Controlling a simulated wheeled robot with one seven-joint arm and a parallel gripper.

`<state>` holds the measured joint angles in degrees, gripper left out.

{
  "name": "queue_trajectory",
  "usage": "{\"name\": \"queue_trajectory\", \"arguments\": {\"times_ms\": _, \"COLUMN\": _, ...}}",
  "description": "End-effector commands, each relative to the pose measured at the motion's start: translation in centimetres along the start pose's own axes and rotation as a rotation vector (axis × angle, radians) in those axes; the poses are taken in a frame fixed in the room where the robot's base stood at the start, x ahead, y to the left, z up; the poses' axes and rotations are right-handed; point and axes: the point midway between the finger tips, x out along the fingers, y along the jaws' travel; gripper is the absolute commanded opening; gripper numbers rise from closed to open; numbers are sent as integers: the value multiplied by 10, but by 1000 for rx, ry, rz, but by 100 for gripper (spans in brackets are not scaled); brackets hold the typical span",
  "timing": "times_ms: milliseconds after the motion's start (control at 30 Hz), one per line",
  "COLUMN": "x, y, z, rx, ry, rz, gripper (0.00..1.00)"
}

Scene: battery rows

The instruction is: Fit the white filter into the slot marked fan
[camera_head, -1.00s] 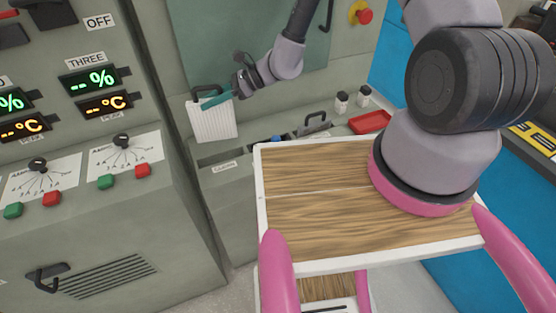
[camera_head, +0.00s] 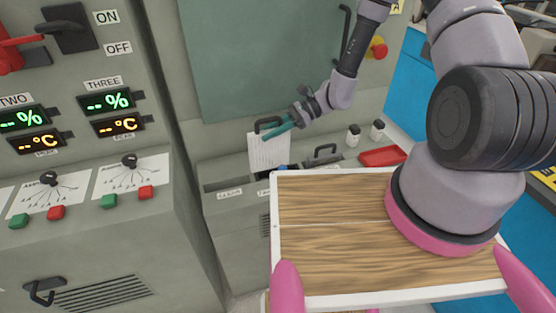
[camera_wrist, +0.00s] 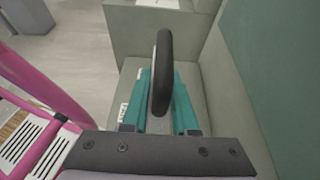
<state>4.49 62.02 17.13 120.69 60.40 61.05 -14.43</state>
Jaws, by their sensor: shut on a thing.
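The white filter (camera_head: 266,152) hangs upright below its black handle (camera_head: 266,125), over the ledge of the grey cabinet. My gripper (camera_head: 283,129), with teal fingers, is shut on that handle. The wrist view shows the handle (camera_wrist: 163,75) between the teal fingers (camera_wrist: 160,100). The filter's lower edge is close to the slot row; I cannot tell whether it is above a slot or partly in one. An empty dark slot (camera_head: 225,184) lies to its left, with a small white label (camera_head: 230,193) below. The label text is too small to read, so I cannot pick out "fan".
Another black handle (camera_head: 322,154) stands on the ledge to the right. Two small bottles (camera_head: 353,135) and a red tray (camera_head: 382,156) are further right. My wood-topped body hides part of the cabinet front. A tall green panel (camera_head: 265,60) rises behind the ledge.

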Motion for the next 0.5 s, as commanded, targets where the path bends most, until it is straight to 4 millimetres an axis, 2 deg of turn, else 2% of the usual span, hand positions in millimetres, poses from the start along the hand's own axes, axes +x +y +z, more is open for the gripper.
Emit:
{"name": "queue_trajectory", "arguments": {"times_ms": 133, "x": -28, "y": -1, "z": -12, "rx": 2, "ry": 1, "rz": -3, "gripper": 0}}
{"name": "queue_trajectory", "arguments": {"times_ms": 200, "x": -16, "y": 1, "z": -26, "rx": 4, "ry": -3, "rz": 2, "gripper": 0}}
{"name": "queue_trajectory", "arguments": {"times_ms": 500, "x": 4, "y": 0, "z": -76, "rx": 2, "ry": -2, "rz": 0, "gripper": 0}}
